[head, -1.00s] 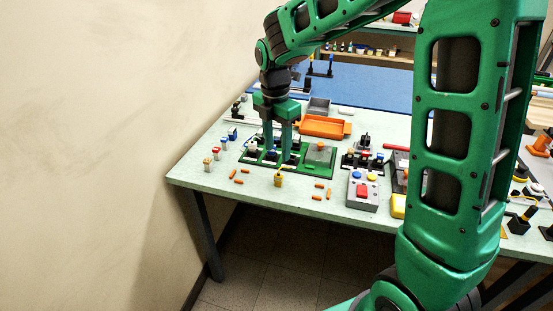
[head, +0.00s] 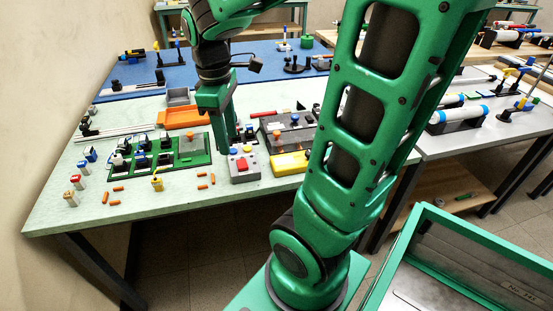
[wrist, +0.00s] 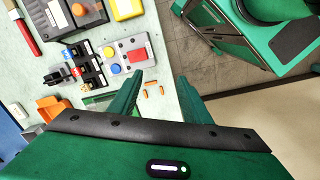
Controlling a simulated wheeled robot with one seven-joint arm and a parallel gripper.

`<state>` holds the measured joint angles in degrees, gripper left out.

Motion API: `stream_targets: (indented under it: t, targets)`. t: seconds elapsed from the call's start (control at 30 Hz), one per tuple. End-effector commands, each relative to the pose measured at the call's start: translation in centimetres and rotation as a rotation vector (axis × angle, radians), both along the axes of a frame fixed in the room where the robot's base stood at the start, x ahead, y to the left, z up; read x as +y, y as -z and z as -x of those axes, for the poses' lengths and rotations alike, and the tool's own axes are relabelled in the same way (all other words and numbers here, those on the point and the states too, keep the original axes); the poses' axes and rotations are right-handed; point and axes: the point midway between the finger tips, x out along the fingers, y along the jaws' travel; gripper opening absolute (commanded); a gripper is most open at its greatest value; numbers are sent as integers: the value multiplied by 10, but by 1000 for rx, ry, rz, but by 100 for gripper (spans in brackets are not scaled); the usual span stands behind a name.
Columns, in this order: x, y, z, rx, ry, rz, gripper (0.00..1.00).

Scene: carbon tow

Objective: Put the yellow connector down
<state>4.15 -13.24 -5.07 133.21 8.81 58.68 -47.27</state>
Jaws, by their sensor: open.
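The yellow connector (head: 157,184) stands upright on the pale green table (head: 122,207), in front of the green board (head: 190,160) and apart from it. My gripper (head: 229,146) is to the right of the connector, by the board's right end and just behind the grey button box (head: 243,166). In the wrist view its two fingers (wrist: 160,90) are spread with nothing between them but loose orange pegs (wrist: 161,88) on the table beyond. I do not make out the yellow connector in the wrist view.
Several loose orange pegs (head: 202,182) lie beside the connector. Red, blue and white connectors (head: 76,182) stand at the left edge. An orange tray (head: 183,118) is behind the board. A dark box (head: 290,134) and yellow block (head: 288,163) crowd the right.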

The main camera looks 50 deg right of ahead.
Motion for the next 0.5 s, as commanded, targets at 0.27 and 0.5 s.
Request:
stream_targets:
  t: [0.27, 0.5]
  targets:
    - [-29, 14, 104, -28, 769, -38, 44]
    - [-31, 24, 140, -28, 1071, -58, 44]
